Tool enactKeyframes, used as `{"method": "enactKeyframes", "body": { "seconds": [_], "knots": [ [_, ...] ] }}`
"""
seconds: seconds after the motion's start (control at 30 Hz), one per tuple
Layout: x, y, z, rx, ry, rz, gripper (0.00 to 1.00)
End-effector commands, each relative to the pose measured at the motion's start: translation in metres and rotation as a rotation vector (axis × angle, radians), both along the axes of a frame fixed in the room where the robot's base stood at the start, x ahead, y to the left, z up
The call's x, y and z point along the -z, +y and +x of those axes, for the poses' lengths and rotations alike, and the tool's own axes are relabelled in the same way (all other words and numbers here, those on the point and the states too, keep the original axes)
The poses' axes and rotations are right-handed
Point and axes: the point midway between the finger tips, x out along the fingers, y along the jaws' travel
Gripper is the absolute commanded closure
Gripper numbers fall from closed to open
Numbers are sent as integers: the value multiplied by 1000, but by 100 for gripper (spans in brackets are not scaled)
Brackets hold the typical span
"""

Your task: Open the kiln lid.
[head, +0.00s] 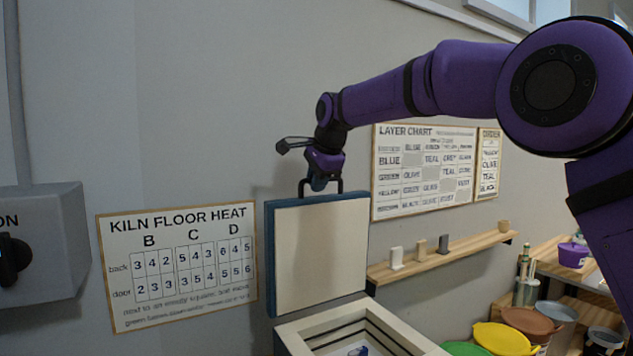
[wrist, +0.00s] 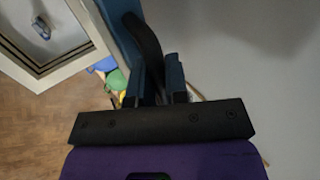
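The kiln lid (head: 318,255) stands upright, raised at the back of the kiln (head: 310,340), with its pale inner face toward the head camera and a blue edge around it. The kiln's mouth is open below it. My gripper (head: 319,184) is at the dark handle (head: 340,186) on the lid's top edge. In the wrist view, the handle (wrist: 146,40) passes between the two fingers of my gripper (wrist: 157,80), which appear closed on it. The blue lid edge (wrist: 118,28) shows beside the handle. A small blue item (head: 358,351) shows inside the kiln.
A grey switch box (head: 45,245) and a heat chart (head: 180,265) are on the wall at left. A wooden shelf (head: 440,258) with small tiles is right of the lid. Coloured bowls (head: 503,338) stand low at right, near a wooden bench (head: 555,262).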

Motion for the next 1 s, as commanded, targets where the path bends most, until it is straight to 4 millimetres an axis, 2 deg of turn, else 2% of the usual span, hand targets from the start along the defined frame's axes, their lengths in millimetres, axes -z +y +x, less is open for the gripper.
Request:
{"method": "enactKeyframes", "body": {
  "seconds": [0.03,0.1,0.13,0.4,0.53,1.0],
  "knots": [
    [0,-1,0,4,0,2,81],
    [0,-1,0,3,0,1,65],
    [0,-1,0,3,0,1,61],
    [-1,0,0,1,0,0,61],
    [-8,-3,-3,1,-1,1,61],
    [-77,-25,-37,2,-1,2,61]
  ]
}}
